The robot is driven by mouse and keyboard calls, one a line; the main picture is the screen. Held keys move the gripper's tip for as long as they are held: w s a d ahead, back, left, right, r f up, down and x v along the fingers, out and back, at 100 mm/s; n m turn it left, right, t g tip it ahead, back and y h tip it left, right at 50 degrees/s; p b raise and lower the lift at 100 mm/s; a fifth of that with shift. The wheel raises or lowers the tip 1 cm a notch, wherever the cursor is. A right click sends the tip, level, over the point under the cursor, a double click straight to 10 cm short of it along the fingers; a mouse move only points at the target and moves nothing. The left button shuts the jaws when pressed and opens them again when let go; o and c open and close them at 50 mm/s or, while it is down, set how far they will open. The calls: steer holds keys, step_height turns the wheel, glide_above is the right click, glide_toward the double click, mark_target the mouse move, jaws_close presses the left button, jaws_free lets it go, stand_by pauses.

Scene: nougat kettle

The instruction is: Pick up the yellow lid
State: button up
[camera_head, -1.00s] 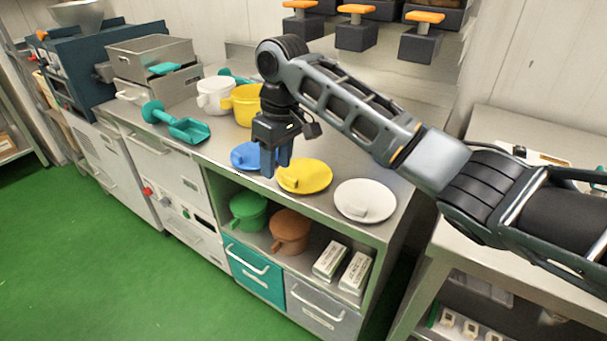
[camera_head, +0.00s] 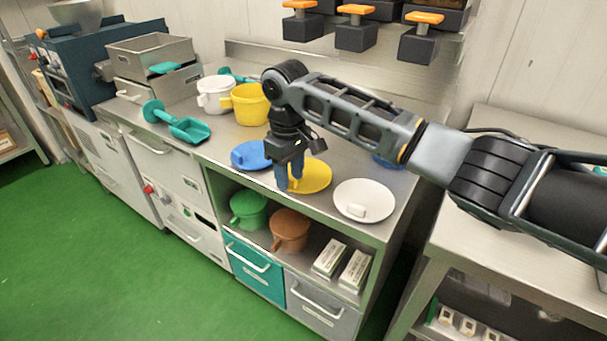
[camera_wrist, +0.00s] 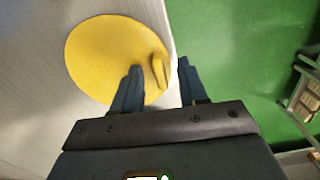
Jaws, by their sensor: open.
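The yellow lid (camera_head: 318,176) lies flat on the steel counter, between a blue lid (camera_head: 250,156) and a white lid (camera_head: 364,201). It also shows in the wrist view (camera_wrist: 105,55), with its raised handle (camera_wrist: 159,70) near its right edge. My gripper (camera_head: 289,186) points down over the left part of the yellow lid. In the wrist view my gripper (camera_wrist: 158,75) is open, with one blue finger on each side of the handle. I cannot tell whether the fingers touch the lid.
A yellow pot (camera_head: 250,104) and a white pot (camera_head: 213,95) stand behind on the counter, with a teal scoop (camera_head: 188,129) to the left. A green pot (camera_head: 248,208) and an orange pot (camera_head: 290,229) are on the shelf below. The counter's front edge is close.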

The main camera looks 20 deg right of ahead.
jaws_close()
stand_by(0.4)
